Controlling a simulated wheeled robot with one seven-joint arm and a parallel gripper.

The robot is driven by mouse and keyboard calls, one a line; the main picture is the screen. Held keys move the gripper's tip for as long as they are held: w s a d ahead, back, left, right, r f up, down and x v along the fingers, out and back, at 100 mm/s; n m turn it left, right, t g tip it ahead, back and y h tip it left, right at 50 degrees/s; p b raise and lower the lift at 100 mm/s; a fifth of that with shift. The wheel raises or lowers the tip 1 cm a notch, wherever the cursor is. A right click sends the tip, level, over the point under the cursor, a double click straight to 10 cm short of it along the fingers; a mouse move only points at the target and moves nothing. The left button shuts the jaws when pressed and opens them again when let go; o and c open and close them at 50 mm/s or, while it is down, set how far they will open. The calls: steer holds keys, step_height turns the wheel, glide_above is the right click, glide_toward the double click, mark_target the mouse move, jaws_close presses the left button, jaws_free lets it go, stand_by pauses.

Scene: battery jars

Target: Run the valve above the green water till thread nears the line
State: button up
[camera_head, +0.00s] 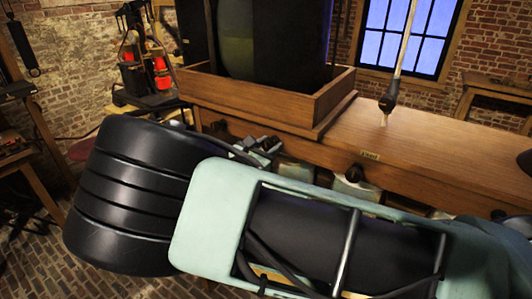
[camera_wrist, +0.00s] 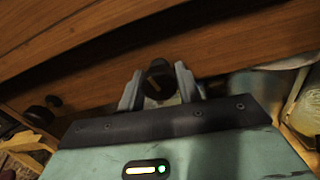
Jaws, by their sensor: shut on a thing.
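My gripper (camera_head: 264,147) is at the front of the wooden bench, partly hidden behind my arm. In the wrist view my gripper (camera_wrist: 160,88) has its two grey fingers on either side of a round black valve knob (camera_wrist: 158,75), shut on it. The knob has a pale pointer mark. Pale glass jars stand under the bench; one shows below another valve knob (camera_head: 355,173), and part of a jar (camera_wrist: 304,108) shows at the right of the wrist view. I cannot make out green water, a thread or a line; the space below the held knob is hidden.
The wooden bench (camera_head: 455,150) carries a large dark tank in a wooden tray (camera_head: 250,97). A pale rod with a black fitting (camera_head: 389,97) comes down to the bench top. Another black knob (camera_wrist: 39,115) is at the left of the wrist view.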

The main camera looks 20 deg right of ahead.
steer(key=shift+f, duration=0.15)
steer(key=shift+f+m+b, duration=0.15)
steer(key=shift+m+b, duration=0.85)
steer(key=shift+m, duration=0.1)
steer(key=shift+r+m, duration=0.25)
steer(key=shift+m, duration=0.45)
steer(key=o, duration=1.1)
steer(key=shift+o, duration=0.2)
steer(key=shift+s+a, duration=0.1)
steer(key=shift+p+v, duration=0.35)
steer(key=shift+v, duration=2.05)
